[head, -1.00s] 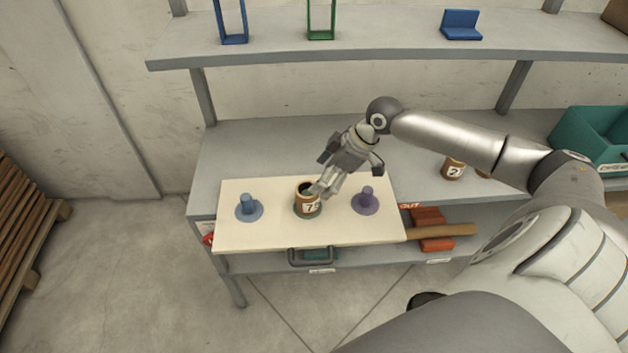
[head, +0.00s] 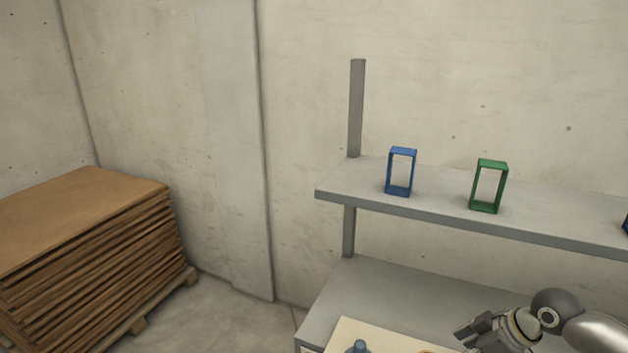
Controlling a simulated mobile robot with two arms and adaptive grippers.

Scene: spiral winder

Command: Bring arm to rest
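My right arm (head: 595,335) comes in at the lower right of the head view. A cream board (head: 350,331) lies on the bench, mostly below the frame. The top of a blue peg (head: 358,347) shows on it, left of the gripper. A thin brown rim (head: 428,351) shows at the bottom edge, between peg and gripper. My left gripper is not in view.
A grey upper shelf (head: 440,212) holds a blue frame (head: 400,172) and a green frame (head: 489,187), above the arm. The grey bench top (head: 380,290) is bare behind the board. Stacked brown sheets (head: 90,250) stand on a pallet at the left.

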